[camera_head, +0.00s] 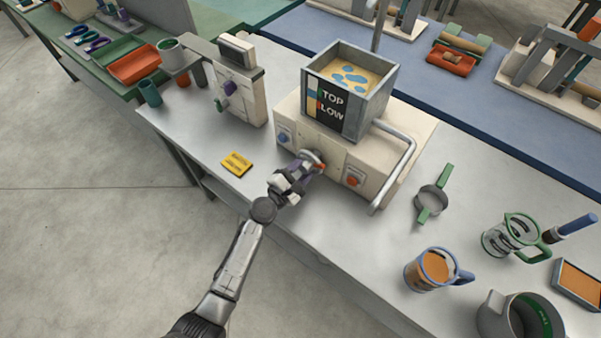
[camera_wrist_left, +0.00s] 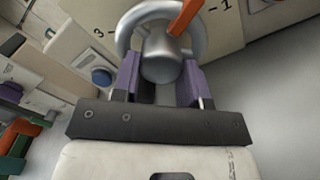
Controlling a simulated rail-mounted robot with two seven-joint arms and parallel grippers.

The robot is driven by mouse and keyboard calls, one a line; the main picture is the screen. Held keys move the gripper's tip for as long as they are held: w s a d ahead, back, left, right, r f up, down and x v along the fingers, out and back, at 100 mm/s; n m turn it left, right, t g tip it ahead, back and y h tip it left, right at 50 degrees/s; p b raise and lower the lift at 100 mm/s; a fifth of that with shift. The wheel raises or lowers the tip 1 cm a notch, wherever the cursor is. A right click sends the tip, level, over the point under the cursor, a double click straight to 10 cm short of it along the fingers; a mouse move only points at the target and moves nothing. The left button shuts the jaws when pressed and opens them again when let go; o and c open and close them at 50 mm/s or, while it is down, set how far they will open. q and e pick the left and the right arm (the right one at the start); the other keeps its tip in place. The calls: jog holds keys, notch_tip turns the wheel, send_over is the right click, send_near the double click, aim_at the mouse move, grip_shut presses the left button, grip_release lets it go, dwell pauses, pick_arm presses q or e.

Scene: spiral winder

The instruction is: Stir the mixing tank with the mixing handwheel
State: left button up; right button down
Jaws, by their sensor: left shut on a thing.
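The mixing tank (camera_head: 375,100) is an open grey box on a cream machine body (camera_head: 337,190). It holds tan contents with blue patches, and its front panel reads TOP and LOW. The mixing handwheel (camera_wrist_left: 201,42) is a grey metal ring with a hub and an orange pointer, on the front of the machine. My left gripper (camera_wrist_left: 160,82) is shut on the hub of the handwheel, with purple fingers on both sides. In the head view my left gripper (camera_head: 311,164) hides most of the wheel. My right gripper is not in view.
A blue knob (camera_head: 284,137) and a red knob (camera_head: 354,181) flank the wheel. A bent metal handle (camera_head: 408,160) runs along the machine's right side.

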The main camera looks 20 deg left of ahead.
pick_arm(q)
jog(key=m, duration=0.4)
jog(key=shift+a+m+b, duration=0.1)
jog(key=shift+m+b, duration=0.2)
jog(key=shift+b, duration=0.05)
jog(key=shift+r+m, duration=0.15)
jog(key=shift+m, duration=1.65)
jog(key=o, duration=0.9)
jog(key=p+v, duration=0.1)
jog(key=v, duration=1.3)
jog(key=shift+w+r, duration=0.1)
